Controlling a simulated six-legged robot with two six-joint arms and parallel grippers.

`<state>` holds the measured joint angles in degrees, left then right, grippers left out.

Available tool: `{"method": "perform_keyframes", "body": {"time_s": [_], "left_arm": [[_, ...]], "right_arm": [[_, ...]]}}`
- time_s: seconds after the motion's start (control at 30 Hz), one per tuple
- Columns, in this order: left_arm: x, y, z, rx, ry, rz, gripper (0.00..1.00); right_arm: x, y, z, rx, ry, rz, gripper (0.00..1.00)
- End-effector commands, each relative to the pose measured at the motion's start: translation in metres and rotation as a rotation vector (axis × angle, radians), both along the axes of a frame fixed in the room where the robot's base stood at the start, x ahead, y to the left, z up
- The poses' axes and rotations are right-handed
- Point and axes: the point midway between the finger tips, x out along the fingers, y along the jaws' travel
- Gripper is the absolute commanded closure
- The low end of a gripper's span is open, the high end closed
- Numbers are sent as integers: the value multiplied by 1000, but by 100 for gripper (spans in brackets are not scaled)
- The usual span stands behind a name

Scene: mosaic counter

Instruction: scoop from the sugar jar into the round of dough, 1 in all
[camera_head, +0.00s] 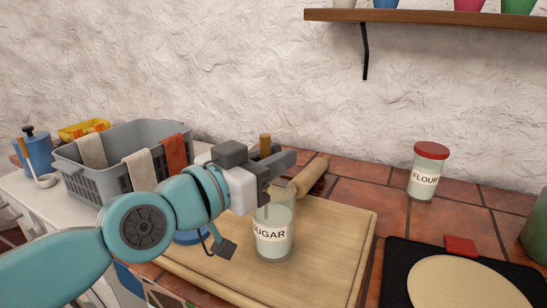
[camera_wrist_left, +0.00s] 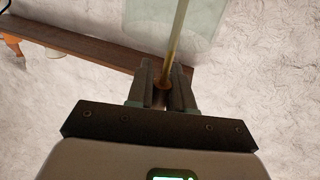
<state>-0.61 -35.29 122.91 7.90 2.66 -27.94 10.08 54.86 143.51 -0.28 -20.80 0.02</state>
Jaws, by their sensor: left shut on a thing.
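The glass sugar jar (camera_head: 272,236), labelled SUGAR and holding pale contents, stands open on the wooden board. My left gripper (camera_head: 275,163) is just above its rim, shut on an upright utensil with a wooden handle (camera_head: 265,142). In the left wrist view, the utensil's thin rod (camera_wrist_left: 177,45) runs from between the fingers (camera_wrist_left: 162,88) toward clear glass (camera_wrist_left: 180,20). The utensil's working end is hidden or unclear, so I cannot tell whether it carries sugar. The flat, pale round of dough (camera_head: 465,284) lies at the lower right. My right gripper is out of view.
A flour jar with a red lid (camera_head: 424,172) stands on the tiles at the right. A rolling pin (camera_head: 312,176) lies behind the sugar jar. A grey basket with cloths (camera_head: 85,184) is at the left. The dough lies on a black slab (camera_head: 395,270).

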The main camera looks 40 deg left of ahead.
Motion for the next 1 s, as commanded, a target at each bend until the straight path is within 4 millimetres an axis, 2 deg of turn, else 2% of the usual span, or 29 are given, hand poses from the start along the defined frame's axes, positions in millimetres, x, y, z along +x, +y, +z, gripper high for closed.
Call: {"method": "perform_keyframes", "body": {"time_s": [0.27,1.0], "left_arm": [[0,0,8,0,-1,1,100],[0,0,75,1,-1,0,100]], "right_arm": [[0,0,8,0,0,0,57],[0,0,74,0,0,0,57]]}}
